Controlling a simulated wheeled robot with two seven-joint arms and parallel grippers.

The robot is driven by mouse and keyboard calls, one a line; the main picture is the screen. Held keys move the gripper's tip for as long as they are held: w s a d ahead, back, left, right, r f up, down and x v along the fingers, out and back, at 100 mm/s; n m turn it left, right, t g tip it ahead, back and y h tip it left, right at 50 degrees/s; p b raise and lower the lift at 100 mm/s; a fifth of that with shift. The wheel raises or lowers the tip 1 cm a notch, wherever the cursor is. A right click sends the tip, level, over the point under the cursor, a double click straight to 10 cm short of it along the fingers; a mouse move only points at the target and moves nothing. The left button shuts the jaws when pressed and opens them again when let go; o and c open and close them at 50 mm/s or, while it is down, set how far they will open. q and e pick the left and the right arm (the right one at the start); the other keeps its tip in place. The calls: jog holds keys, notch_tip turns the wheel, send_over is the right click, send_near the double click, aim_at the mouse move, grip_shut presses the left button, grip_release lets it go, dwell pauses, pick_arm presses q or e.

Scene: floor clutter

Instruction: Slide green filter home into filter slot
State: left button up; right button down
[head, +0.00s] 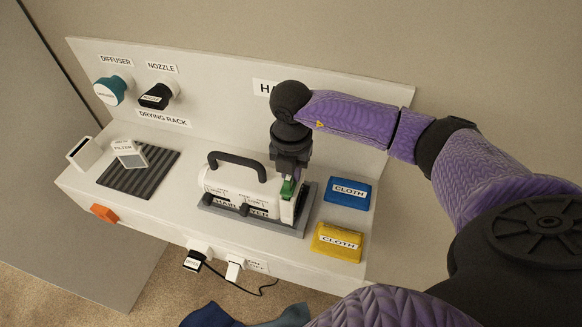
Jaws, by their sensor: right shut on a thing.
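The green filter (287,189) is held in my right gripper (289,178), which points down and is shut on it. Only a small green part shows below the dark fingers. The filter is at the right end of the white hair dryer body (232,187), which has a black handle. The filter slot is at that end, mostly hidden by the gripper and filter. I cannot tell how deep the filter sits in it. The dryer rests on a grey base (262,227). My left gripper is not in view.
A white-framed filter (129,153) stands at the dark ribbed mat (140,181) on the left. A diffuser (110,90) and nozzle (156,96) hang on the back panel.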

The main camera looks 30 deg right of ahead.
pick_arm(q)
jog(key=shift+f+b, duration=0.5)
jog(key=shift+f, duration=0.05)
pick_arm(e)
jog(key=shift+f, duration=0.7)
jog(key=c, duration=0.5)
grip_release()
jog(key=shift+c, duration=0.2)
notch_tip(320, 180, up, 9)
jog(key=shift+r+p, duration=0.15)
jog(key=shift+p, duration=0.3)
jog(key=shift+r, duration=0.4)
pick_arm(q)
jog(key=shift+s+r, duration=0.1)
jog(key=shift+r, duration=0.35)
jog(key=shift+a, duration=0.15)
